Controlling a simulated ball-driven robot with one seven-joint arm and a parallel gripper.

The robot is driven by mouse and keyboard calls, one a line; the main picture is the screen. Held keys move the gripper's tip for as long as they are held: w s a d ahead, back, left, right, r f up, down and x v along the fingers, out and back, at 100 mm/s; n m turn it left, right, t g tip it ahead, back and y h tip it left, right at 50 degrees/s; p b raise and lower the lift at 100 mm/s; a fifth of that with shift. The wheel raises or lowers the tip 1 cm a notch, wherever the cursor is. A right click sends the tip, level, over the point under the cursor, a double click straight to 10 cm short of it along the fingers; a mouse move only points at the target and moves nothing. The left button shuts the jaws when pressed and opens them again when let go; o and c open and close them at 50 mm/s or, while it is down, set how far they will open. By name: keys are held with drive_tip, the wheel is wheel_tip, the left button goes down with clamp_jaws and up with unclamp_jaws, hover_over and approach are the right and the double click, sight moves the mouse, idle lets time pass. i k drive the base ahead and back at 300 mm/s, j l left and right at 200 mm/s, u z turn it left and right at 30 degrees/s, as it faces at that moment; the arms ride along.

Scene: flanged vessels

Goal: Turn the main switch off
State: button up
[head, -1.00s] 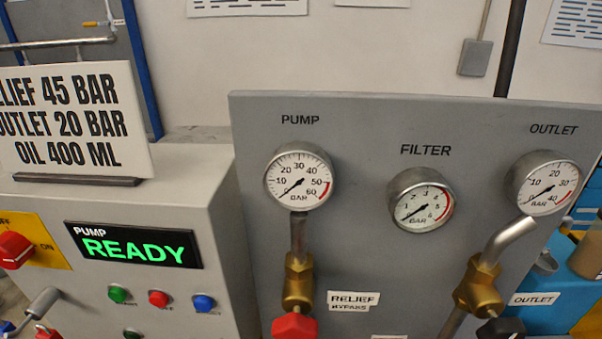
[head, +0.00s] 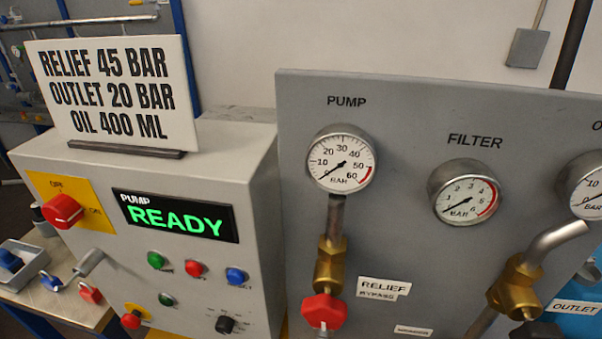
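The main switch (head: 63,211) is a red rotary knob on a yellow plate (head: 96,219) at the left of the grey control box's front. The plate carries lettering above the knob and "ON" to its right. The knob's handle looks turned towards the ON side, though its exact angle is hard to tell. My gripper is not in this view.
Green, red and blue buttons (head: 236,275) sit below the display, with a red knob (head: 131,319) lower left. Padlocks (head: 90,293) lie by a bench at left. A gauge panel (head: 400,120) with a red-handled valve (head: 323,311) stands at right. A sign (head: 112,90) tops the box.

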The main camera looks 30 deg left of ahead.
sight(63, 212)
drive_tip(key=u, duration=1.3)
